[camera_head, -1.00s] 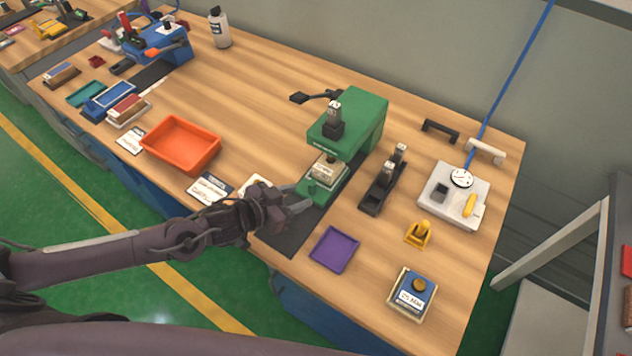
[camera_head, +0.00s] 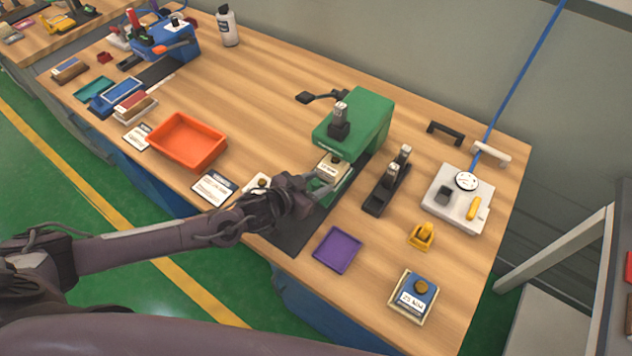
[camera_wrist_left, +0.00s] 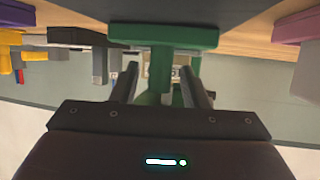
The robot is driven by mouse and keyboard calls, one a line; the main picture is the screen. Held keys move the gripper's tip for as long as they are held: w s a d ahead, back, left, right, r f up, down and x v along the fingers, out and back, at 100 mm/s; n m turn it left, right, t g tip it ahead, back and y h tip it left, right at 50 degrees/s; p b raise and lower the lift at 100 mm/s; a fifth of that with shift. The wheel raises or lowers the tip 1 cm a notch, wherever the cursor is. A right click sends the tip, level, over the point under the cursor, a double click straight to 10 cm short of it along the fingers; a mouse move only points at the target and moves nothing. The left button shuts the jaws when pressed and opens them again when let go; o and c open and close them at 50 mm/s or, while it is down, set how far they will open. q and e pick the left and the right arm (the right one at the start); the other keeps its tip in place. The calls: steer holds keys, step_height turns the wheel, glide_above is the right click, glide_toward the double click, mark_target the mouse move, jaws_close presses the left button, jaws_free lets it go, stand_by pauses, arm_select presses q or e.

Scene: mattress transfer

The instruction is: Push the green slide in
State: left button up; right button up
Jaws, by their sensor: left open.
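The green machine (camera_head: 352,122) stands on the wooden table with its low green slide (camera_head: 336,186) at its front. A pale labelled block (camera_head: 332,167) sits on the slide under the machine's head. My left gripper (camera_head: 318,190) is open at the slide's front end and hides part of it. In the left wrist view, green parts of the machine or slide (camera_wrist_left: 160,68) show between my two spread fingers (camera_wrist_left: 160,88). I cannot tell whether the fingers touch them. My right gripper is not in view.
A dark mat (camera_head: 290,236) lies under the machine. A purple tray (camera_head: 338,250) and a black holder with stamps (camera_head: 386,190) are to the right. An orange tray (camera_head: 187,141) and a printed card (camera_head: 213,187) are to the left.

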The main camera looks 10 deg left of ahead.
arm_select(q)
jaws_close()
steer(key=shift+w+d+b, duration=0.2)
steer(key=shift+w+d, duration=0.05)
steer(key=shift+w, duration=0.3)
steer(key=shift+w+d+b, duration=0.15)
steer(key=shift+w+d, duration=0.05)
steer(key=shift+w, duration=0.35)
jaws_free()
steer(key=shift+r, duration=0.1)
steer(key=shift+s, duration=0.1)
